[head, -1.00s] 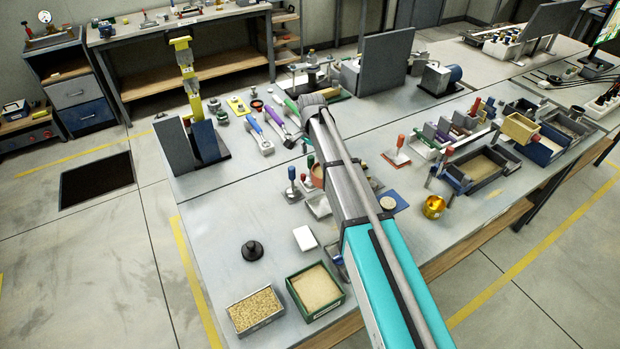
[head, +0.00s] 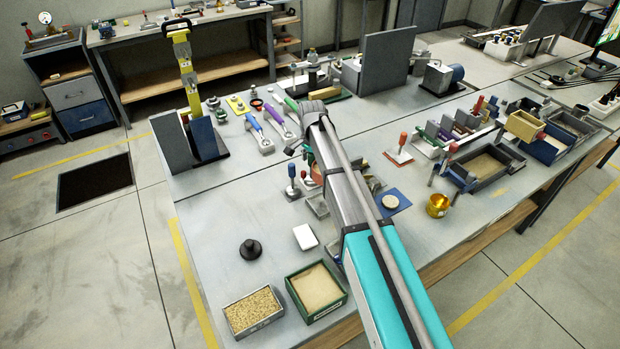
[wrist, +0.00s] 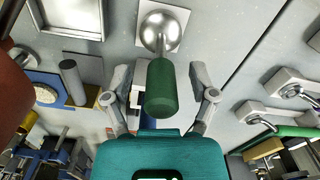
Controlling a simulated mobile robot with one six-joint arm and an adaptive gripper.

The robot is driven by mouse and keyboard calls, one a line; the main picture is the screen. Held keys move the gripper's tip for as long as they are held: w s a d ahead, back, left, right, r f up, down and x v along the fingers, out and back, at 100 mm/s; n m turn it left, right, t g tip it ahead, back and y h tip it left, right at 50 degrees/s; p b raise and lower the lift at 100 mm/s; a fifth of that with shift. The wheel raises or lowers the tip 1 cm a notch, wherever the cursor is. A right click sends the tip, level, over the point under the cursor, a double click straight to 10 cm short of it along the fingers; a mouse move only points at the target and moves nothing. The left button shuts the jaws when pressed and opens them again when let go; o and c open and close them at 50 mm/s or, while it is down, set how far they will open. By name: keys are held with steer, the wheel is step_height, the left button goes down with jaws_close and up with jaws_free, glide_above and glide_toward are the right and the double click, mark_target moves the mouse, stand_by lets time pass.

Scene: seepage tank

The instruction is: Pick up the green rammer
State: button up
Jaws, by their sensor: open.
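The green rammer shows in the wrist view as a dark green handle (wrist: 161,92) above a shiny round metal foot (wrist: 160,30) on a pale square plate. My gripper (wrist: 160,72) is open, with one finger to the left of the handle and one to the right. Gaps show on both sides, so the fingers are apart from the handle in this view. I cannot tell the height of the fingertips against the handle. In the head view my arm hides most of the rammer and of my gripper.
A blue-handled rammer (head: 291,180) stands close on the left, and a red-handled tool (head: 402,148) stands to the right. A brownish-red object (wrist: 14,85) is large at the wrist view's left edge. A blue plate (head: 390,202) lies right of my arm.

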steer(key=shift+f+b, duration=0.45)
steer(key=shift+f, duration=0.25)
jaws_close()
stand_by(0.3)
